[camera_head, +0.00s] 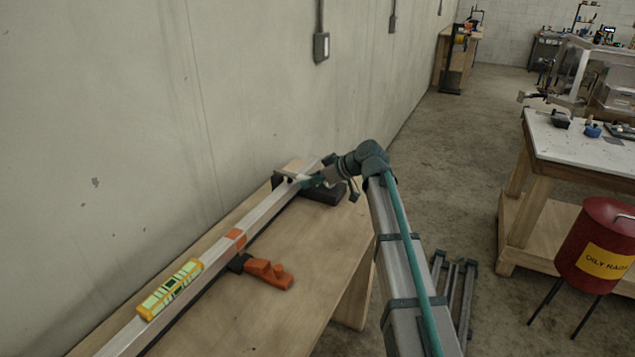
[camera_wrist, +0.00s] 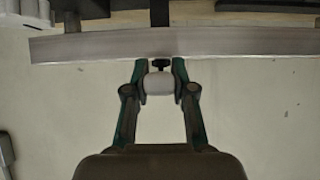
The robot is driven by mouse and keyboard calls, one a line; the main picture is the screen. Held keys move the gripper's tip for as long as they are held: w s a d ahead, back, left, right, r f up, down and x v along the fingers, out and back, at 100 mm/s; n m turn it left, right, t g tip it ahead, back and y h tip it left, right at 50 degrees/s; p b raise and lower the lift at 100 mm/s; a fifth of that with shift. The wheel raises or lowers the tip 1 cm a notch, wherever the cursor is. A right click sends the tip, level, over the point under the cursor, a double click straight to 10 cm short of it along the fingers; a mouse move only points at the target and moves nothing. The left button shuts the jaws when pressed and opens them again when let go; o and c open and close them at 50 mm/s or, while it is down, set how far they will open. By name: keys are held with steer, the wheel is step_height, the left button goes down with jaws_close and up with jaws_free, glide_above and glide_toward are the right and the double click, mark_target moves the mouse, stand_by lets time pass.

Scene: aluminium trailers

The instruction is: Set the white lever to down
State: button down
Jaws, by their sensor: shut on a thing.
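The white lever (camera_wrist: 158,83) shows in the wrist view as a pale rounded end between the two fingers of my gripper (camera_wrist: 160,75). A dark stub joins it to the long aluminium rail just beyond. The fingers are shut on the lever, one at each side. In the head view my gripper (camera_head: 308,182) is at the far end of the aluminium rail (camera_head: 265,210). A pale bit of the lever (camera_head: 291,175) shows beside the fingertips, and the rest is hidden. I cannot tell the lever's exact angle.
The rail lies along a wooden table (camera_head: 300,260) beside a bare wall. A yellow-green level (camera_head: 170,288) rests on the rail, and an orange clamp (camera_head: 267,272) sits at its side. A red bin (camera_head: 598,240) and another workbench (camera_head: 580,145) stand at the right.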

steer(key=c, duration=1)
jaws_free()
steer(key=shift+a+f, duration=0.1)
steer(key=shift+o, duration=0.2)
steer(key=v, duration=1.2)
